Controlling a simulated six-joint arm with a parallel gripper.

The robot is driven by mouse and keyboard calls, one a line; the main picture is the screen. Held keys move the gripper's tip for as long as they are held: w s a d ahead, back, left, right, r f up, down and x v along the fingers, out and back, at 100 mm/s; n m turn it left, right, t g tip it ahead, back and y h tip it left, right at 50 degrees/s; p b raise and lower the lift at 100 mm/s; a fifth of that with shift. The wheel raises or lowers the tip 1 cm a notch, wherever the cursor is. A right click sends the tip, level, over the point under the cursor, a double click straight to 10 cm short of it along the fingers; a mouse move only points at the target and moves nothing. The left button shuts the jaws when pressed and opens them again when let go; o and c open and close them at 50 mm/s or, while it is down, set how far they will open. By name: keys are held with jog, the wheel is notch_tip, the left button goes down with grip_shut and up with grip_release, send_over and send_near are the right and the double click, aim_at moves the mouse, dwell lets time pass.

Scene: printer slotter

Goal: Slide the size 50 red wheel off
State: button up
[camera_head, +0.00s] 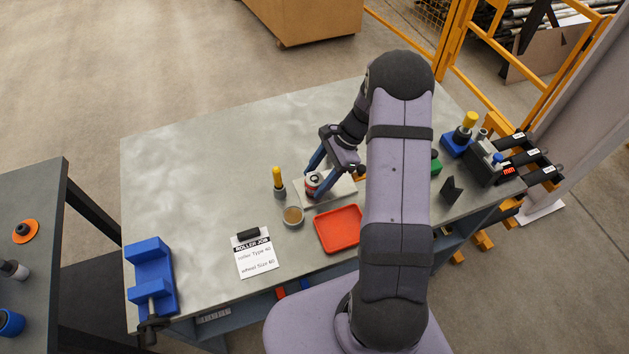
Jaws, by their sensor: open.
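A small red wheel (313,180) with a light top sits on a pale plate (340,192) near the middle of the grey table. Its size marking is too small to read. My gripper (314,176) is open at the wheel, with a blue finger on its left side. The other finger is partly hidden behind the wrist and the arm. I cannot tell whether the fingers touch the wheel. My arm hides the table to the right of the plate.
A yellow-handled tool (278,181) and a round cup (293,216) stand left of the plate. A red tray (339,228) lies in front. A job card (255,256) and a blue vise (151,277) are further left. The table's left back (190,170) is clear.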

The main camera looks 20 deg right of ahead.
jog(key=c, duration=0.9)
jog(key=shift+r, duration=0.15)
jog(key=shift+r+p, duration=3.35)
jog(key=shift+r, duration=0.65)
